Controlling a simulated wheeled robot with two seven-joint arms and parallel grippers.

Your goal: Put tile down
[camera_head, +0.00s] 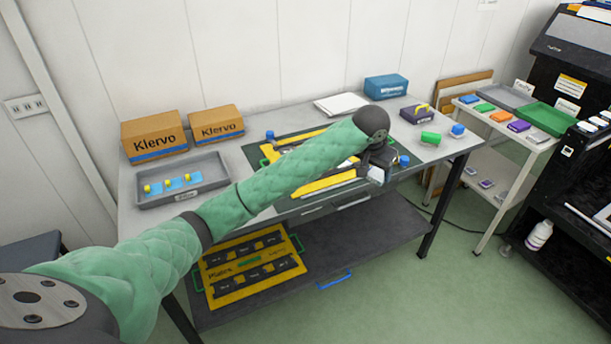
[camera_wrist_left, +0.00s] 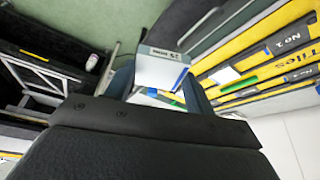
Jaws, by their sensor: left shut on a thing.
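My left gripper (camera_head: 378,162) reaches over the workbench, pointing down near its front edge. It is shut on a tile (camera_wrist_left: 160,72), a pale block with a dark, lettered edge and a blue strip, seen between the fingers in the left wrist view. In the head view the tile (camera_head: 376,175) is small and partly hidden by the gripper. A yellow and black tile rack (camera_head: 318,186) lies on the dark mat, partly covered by my arm; it also shows in the left wrist view (camera_wrist_left: 285,50). I cannot tell whether the tile touches the rack. My right gripper is not in view.
A grey tray (camera_head: 208,182) with yellow-topped pieces lies at the left, before two Klervo boxes (camera_head: 155,137). A second yellow rack (camera_head: 252,268) lies on the lower shelf.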

